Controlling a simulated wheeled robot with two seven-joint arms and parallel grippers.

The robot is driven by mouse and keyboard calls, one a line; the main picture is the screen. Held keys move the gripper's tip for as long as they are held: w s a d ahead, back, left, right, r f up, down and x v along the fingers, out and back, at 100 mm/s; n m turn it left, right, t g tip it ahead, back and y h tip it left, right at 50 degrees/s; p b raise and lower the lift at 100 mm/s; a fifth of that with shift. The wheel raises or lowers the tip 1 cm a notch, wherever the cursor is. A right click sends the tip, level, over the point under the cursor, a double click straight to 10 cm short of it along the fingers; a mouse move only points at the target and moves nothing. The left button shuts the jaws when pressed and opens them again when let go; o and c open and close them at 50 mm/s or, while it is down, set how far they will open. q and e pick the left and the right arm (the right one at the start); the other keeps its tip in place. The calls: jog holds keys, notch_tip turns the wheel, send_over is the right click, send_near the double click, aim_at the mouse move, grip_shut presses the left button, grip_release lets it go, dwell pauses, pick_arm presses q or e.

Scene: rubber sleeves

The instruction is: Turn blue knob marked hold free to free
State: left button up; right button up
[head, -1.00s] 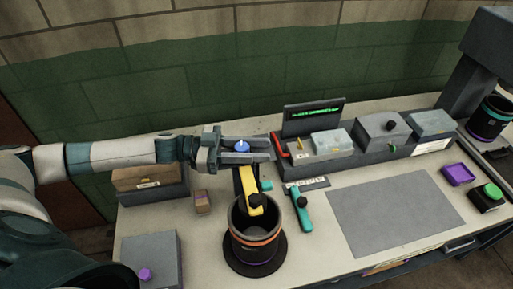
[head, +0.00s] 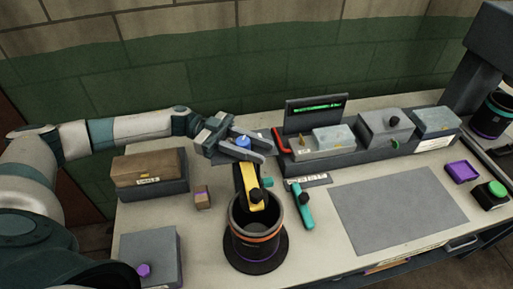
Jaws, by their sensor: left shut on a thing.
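The blue knob (head: 244,141) sits on top of a dark fixture with a yellow arm (head: 253,187), behind the black cup. My left gripper (head: 250,149) comes in from the left and is shut on the knob, one finger on each side of it. Its fingers point right and slightly toward the front. The knob's lower part is hidden by the fingers, and the hold/free marking cannot be read. My right gripper is not in view.
A black cup with an orange band (head: 257,240) stands in front of the fixture. A teal-handled tool (head: 303,206) lies to its right. A small brown block (head: 202,197) and a brown box (head: 147,167) are at left. The grey mat (head: 398,208) is clear.

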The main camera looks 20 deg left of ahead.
pick_arm(q)
jog(key=o, duration=1)
jog(key=shift+o, duration=0.2)
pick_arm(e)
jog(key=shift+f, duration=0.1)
pick_arm(q)
jog(key=shift+a+f+b, duration=0.15)
jog(key=shift+a+b, duration=0.2)
jog(key=shift+a, duration=0.25)
pick_arm(e)
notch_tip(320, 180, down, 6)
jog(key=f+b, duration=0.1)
jog(key=b, duration=0.5)
pick_arm(q)
jog(key=a, duration=1.6)
jog(key=shift+w, duration=0.25)
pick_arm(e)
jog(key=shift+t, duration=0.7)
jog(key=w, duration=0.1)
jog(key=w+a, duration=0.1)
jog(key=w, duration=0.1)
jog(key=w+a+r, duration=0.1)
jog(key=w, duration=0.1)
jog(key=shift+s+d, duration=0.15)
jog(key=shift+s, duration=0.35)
